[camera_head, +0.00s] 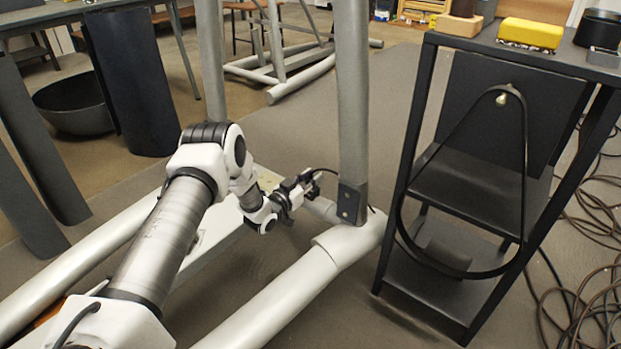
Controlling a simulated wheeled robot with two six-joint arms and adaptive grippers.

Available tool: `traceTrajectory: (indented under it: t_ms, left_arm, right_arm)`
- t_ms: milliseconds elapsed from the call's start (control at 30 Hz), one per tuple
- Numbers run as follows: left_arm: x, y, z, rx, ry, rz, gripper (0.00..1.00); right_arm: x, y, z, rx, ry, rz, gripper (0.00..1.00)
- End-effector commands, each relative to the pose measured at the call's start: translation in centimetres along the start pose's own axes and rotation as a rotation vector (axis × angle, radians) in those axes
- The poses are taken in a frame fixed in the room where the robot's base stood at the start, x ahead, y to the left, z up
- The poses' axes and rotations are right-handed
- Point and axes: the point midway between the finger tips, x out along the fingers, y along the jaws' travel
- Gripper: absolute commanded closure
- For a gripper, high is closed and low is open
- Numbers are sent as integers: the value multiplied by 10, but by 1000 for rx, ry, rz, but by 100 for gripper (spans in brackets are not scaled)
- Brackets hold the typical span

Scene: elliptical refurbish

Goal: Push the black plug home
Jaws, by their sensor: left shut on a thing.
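My left gripper (303,185) is low beside the grey upright post (352,95) of the tubular frame. It is shut on a small dark thing, most likely the black plug (311,178), which is too small and too covered by the fingers to make out clearly. A thin black cable arcs from the fingertips toward the post. A dark bracket or box (351,203) sits at the foot of the post, just right of the gripper. I cannot tell whether the plug touches anything there. My right gripper is not in view.
Thick grey floor tubes (285,292) run below my left arm. A black metal table (430,75) stands close on the right, with a black strap loop (398,215) hanging from it and a yellow box (530,33) on top. Loose cables (597,215) lie at far right.

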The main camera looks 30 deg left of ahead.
Motion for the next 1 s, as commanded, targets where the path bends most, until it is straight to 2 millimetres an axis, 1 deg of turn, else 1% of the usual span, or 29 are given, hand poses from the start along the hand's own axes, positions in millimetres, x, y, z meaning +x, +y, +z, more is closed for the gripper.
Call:
traceTrajectory:
  t_ms: [400,433,500,833,933,1000]
  left_arm:
    - [0,0,4,0,-1,0,100]
    - [0,0,4,0,-1,0,66]
    - [0,0,4,0,-1,0,43]
    - [-2,0,4,-1,-1,-1,43]
    - [-14,-1,4,-3,-2,-3,43]
    - [-28,-1,4,-5,-2,-3,43]
  right_arm:
    - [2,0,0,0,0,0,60]
    - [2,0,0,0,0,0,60]
    - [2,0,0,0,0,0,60]
    - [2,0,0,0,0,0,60]
    - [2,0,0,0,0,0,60]
    - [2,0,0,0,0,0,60]
